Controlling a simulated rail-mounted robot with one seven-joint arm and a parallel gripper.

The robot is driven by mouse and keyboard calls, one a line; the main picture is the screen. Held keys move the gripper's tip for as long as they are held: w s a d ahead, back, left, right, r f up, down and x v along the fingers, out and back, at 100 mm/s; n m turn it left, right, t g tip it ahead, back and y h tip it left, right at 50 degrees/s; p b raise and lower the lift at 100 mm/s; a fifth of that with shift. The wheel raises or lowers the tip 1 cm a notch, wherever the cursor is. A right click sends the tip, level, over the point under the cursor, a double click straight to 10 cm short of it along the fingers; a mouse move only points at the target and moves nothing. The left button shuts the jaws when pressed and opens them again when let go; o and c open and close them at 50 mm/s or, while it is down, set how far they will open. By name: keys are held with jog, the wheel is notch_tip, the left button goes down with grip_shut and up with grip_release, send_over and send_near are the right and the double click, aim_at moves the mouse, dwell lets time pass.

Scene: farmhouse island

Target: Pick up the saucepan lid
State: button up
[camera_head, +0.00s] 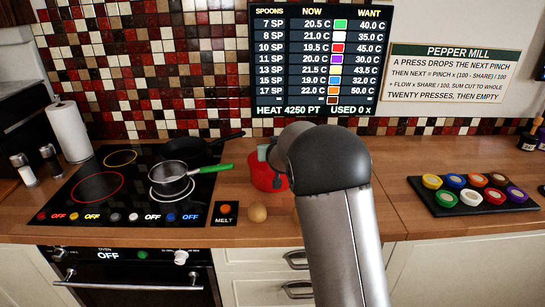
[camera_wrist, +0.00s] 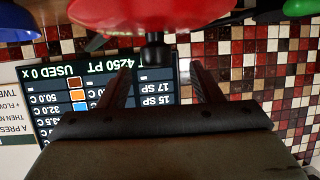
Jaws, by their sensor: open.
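A red round thing with a black knob, which looks like the saucepan lid (camera_wrist: 150,14), fills the top of the upside-down wrist view. Its knob (camera_wrist: 154,54) points toward my gripper (camera_wrist: 162,74), whose two fingers are open, one to each side of the knob in the picture. I cannot tell whether they touch it. In the head view a red round thing (camera_head: 264,177) sits on the counter, partly hidden behind my arm. A metal saucepan (camera_head: 172,183) with a green handle stands on the white-ringed burner of the black hob.
A black frying pan (camera_head: 188,148) lies at the back of the hob (camera_head: 130,200). A round tan thing (camera_head: 258,213) is by the MELT button (camera_head: 225,213). A black tray (camera_head: 446,208) of several coloured pots is at right. A paper roll (camera_head: 70,132) and shakers stand left.

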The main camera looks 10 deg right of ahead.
jog(key=p+x, duration=0.1)
jog(key=x, duration=0.3)
jog(key=shift+d+r+p, duration=0.2)
jog(key=shift+d+p, duration=0.05)
jog(key=shift+p, duration=0.15)
jog(key=shift+w+f, duration=0.2)
jog(key=shift+w, duration=0.15)
grip_shut()
jog(key=shift+r, duration=0.1)
